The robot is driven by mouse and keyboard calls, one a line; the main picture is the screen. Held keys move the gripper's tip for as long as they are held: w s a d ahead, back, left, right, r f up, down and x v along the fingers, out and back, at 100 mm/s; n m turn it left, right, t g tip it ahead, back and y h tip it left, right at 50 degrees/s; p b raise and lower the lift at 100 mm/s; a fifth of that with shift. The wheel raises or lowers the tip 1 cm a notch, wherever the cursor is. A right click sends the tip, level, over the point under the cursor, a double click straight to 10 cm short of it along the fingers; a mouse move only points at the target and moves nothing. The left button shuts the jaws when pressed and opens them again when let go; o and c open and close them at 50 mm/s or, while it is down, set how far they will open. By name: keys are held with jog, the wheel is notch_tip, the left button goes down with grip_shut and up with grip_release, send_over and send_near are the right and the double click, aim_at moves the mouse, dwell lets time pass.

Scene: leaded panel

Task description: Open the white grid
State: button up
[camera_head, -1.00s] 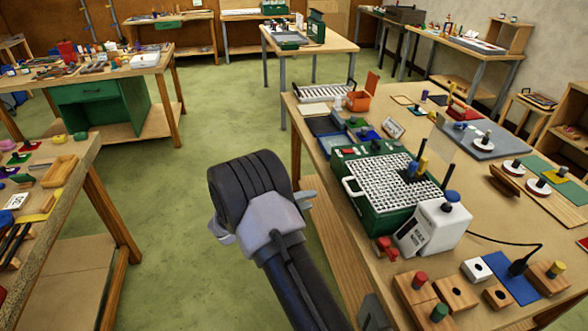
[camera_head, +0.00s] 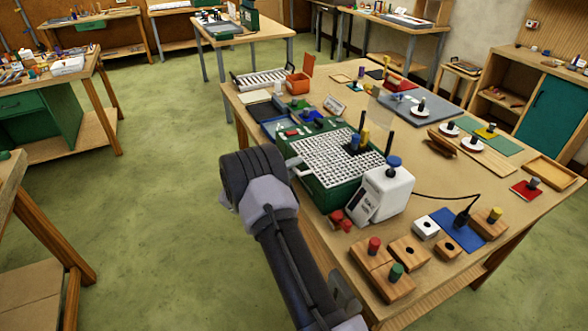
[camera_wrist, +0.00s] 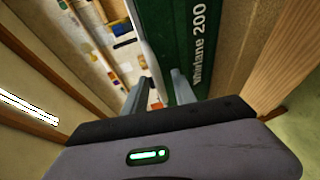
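The white grid (camera_head: 338,158) lies flat on top of a green machine (camera_head: 325,196) at the near-left edge of the right-hand table. In the wrist view, the machine's green side (camera_wrist: 190,40) with white lettering shows beyond my gripper. A white bar handle (camera_wrist: 146,50) on that side runs down between my two fingers. My gripper (camera_wrist: 161,90) is open, with its fingers apart around the line of the handle; I cannot tell whether they touch it. In the head view, my arm covers the fingertips and most of the handle.
Several wooden blocks (camera_head: 408,252) lie at the near table edge. Dark and yellow upright pieces (camera_head: 364,138) stand at the grid's far right. The green floor to the left is open.

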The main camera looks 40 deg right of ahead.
grip_shut()
dwell(1.4)
